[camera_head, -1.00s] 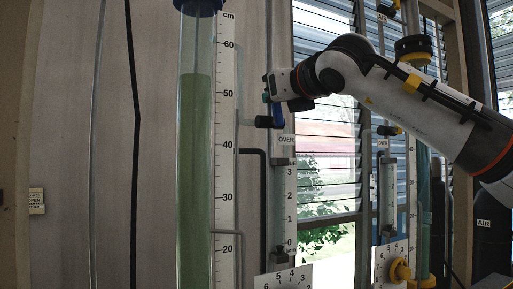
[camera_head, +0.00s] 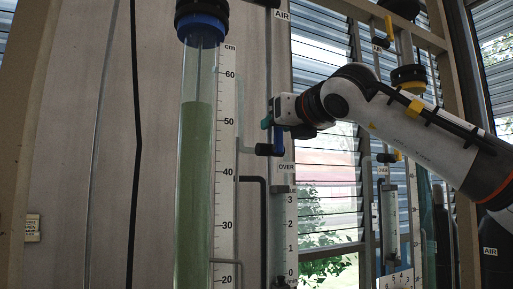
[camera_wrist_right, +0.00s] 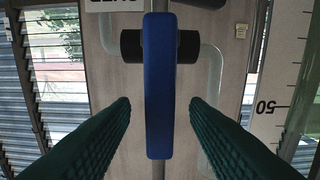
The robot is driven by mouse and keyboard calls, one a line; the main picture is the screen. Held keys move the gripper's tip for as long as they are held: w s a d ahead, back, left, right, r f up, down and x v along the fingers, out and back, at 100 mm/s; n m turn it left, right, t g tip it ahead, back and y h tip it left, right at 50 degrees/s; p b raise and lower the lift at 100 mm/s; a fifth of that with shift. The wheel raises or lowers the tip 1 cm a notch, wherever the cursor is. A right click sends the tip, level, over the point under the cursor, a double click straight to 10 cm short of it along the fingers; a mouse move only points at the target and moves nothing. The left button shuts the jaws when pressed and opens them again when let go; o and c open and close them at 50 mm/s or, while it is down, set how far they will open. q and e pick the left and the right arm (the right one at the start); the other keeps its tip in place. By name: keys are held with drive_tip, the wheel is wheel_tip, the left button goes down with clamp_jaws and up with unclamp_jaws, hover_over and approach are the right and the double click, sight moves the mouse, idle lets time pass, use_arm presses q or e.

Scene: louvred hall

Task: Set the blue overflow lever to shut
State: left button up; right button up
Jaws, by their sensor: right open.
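The blue overflow lever (camera_head: 278,139) stands upright on its dark valve body (camera_head: 263,149), above the OVER label (camera_head: 286,167). My right gripper (camera_head: 267,123) is at the lever's upper part. In the wrist view its green fingers (camera_wrist_right: 159,103) are open, one on each side of the lever, with a visible gap on both sides. The gripper's housing hides the lever's top in the head view. My left gripper is not in view.
A tall tube of green liquid (camera_head: 196,190) and a cm scale (camera_head: 228,190) stand left of the lever. A small gauge (camera_head: 290,235) is below it. Louvred windows (camera_head: 325,150) and a second rig with yellow handles (camera_head: 388,157) are to the right, behind my arm.

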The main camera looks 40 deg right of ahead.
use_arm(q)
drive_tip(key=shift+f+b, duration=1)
use_arm(e)
drive_tip(key=v, duration=0.6)
drive_tip(key=shift+s+d, duration=0.2)
drive_tip(key=shift+s, duration=0.15)
drive_tip(key=shift+f, duration=0.15)
